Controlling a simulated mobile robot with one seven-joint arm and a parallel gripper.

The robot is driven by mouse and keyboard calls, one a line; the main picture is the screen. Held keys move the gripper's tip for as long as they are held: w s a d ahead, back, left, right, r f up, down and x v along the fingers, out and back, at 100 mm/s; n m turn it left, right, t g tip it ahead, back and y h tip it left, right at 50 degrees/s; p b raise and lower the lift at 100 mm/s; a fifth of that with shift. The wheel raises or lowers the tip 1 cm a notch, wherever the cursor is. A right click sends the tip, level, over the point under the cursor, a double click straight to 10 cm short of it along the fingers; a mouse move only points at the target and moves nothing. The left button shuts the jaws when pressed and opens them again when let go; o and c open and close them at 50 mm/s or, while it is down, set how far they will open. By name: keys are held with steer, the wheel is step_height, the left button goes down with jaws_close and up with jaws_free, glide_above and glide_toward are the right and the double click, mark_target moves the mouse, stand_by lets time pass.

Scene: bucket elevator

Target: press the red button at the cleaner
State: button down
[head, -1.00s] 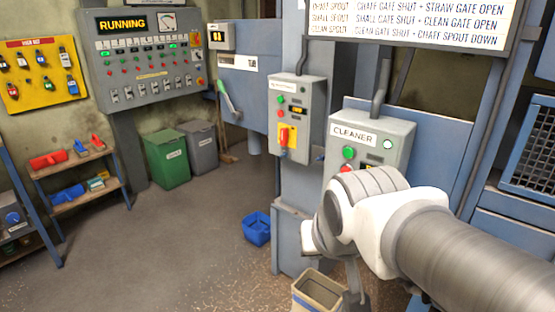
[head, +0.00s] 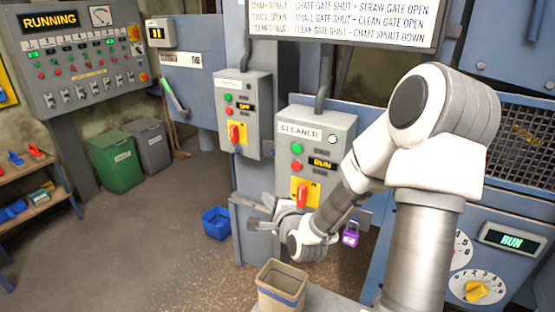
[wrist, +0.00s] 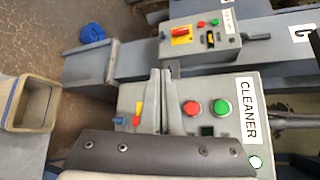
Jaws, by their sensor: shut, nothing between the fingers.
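The cleaner box (head: 318,125) is a grey panel labelled CLEANER in the middle of the head view. Its red button (head: 296,165) sits below a green button (head: 297,148), left of a lit RUN display (head: 321,164). In the wrist view the red button (wrist: 191,107) shows just right of my fingers, with the green one beyond it. My gripper (head: 254,229) is shut and empty, low and left of the box in the head view. In the wrist view my gripper (wrist: 161,72) points across the box; its fingertips are apart from the red button.
A yellow plate with a red switch handle (head: 302,196) is below the buttons. A purple padlock (head: 350,238) hangs at the lower right. A similar panel (head: 253,90) stands left. A tan bin (head: 282,287) and blue bucket (head: 216,223) are below. Open floor lies left.

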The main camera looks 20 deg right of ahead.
mark_target(291, 167)
steer(key=d+m, duration=0.1)
steer(key=d+r+m+t+h, duration=0.1)
steer(key=m, duration=0.1)
steer(key=d+m+t, duration=0.1)
steer(key=m, duration=0.1)
steer(key=shift+r+h, duration=0.3)
steer(key=shift+r, duration=0.1)
steer(key=shift+w+d, duration=0.1)
steer(key=shift+w, duration=0.05)
steer(key=shift+w+d+p, duration=0.15)
steer(key=shift+w+d, duration=0.75)
steer(key=shift+d, duration=0.2)
steer(key=shift+w+d+p, duration=0.15)
steer(key=shift+w+d, duration=0.7)
steer(key=shift+d, duration=0.3)
steer(key=shift+w+d+p, duration=0.15)
steer(key=shift+w+d, duration=0.75)
steer(key=shift+d, duration=0.2)
steer(key=shift+w+d, duration=0.25)
steer(key=shift+d, duration=0.05)
steer(key=shift+w+d, duration=0.3)
steer(key=shift+d, duration=0.1)
steer(key=shift+a, duration=0.1)
stand_by(0.3)
steer(key=shift+s+a, duration=0.55)
